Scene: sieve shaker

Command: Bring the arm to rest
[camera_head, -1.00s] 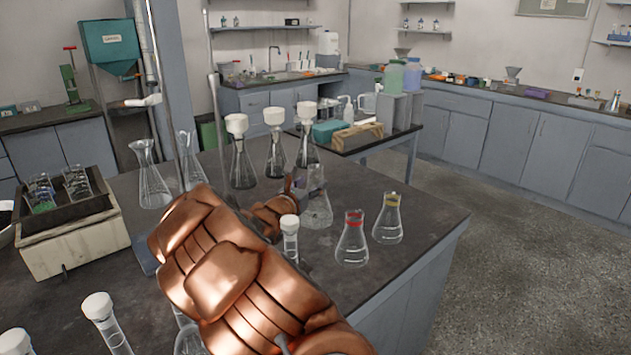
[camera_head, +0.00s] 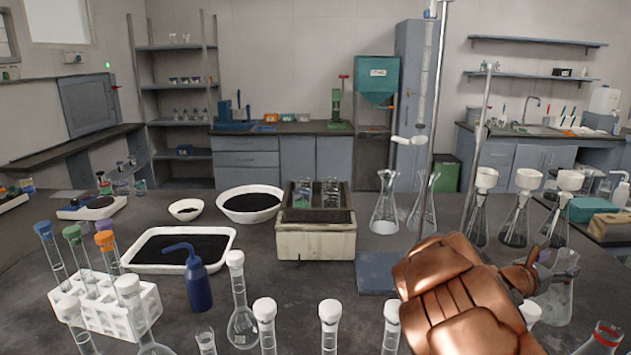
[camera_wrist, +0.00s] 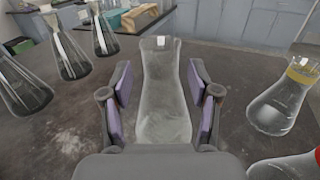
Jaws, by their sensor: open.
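My copper-coloured arm reaches over the dark bench at the right of the head view. My gripper (camera_wrist: 161,100) is open in the wrist view, with its purple-padded fingers spread apart. A clear glass flask (camera_wrist: 163,105) stands upright in the space between the fingers, with a visible gap on each side. The same flask shows partly behind my arm in the head view (camera_head: 556,290). In the head view my gripper's fingers are too small and covered to make out.
Flasks with white funnels (camera_head: 519,215) stand behind the arm. A yellow-banded flask (camera_wrist: 283,100) and a red-banded flask (camera_head: 604,340) stand close by. A sieve shaker (camera_head: 316,238), white tray (camera_head: 146,250), blue bottle (camera_head: 199,285) and capped tube rack (camera_head: 120,305) crowd the bench.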

